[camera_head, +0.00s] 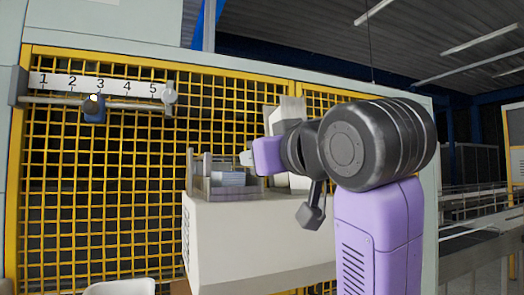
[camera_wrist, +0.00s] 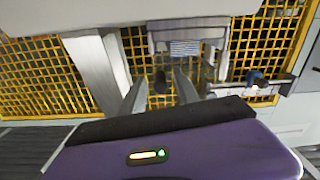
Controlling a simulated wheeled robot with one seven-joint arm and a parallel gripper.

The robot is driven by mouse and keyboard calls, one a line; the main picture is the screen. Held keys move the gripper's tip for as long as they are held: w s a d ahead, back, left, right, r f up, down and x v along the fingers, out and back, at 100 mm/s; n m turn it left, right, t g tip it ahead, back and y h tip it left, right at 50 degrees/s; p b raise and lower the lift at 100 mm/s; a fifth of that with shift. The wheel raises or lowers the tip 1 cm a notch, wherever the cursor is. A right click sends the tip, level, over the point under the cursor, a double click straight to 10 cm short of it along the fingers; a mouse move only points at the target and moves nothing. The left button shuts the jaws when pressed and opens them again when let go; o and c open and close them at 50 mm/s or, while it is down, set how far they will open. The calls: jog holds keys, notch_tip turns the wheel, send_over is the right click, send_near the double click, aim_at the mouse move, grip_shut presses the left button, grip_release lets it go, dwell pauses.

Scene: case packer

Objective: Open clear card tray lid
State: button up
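The card tray (camera_head: 198,182) is a small grey box on top of a white cabinet (camera_head: 235,240), with a stack of pale blue-white cards inside. It also shows in the wrist view (camera_wrist: 210,34), beyond the fingers and a little to the right, with the cards (camera_wrist: 184,48) at its opening. I cannot make out a separate clear lid in either view. My gripper (camera_head: 246,157) is just right of the tray and about level with its top in the head view. In the wrist view my gripper (camera_wrist: 160,92) has its two fingers apart, with nothing held between them.
A yellow mesh fence (camera_head: 95,190) stands behind the cabinet. On it is a rail with a scale plate (camera_head: 112,86) numbered 1 to 5 and a dark blue slider (camera_head: 94,108) near 3. A tall grey-white part (camera_head: 291,112) rises behind my gripper.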

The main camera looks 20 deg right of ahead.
grip_shut()
dwell(1.5)
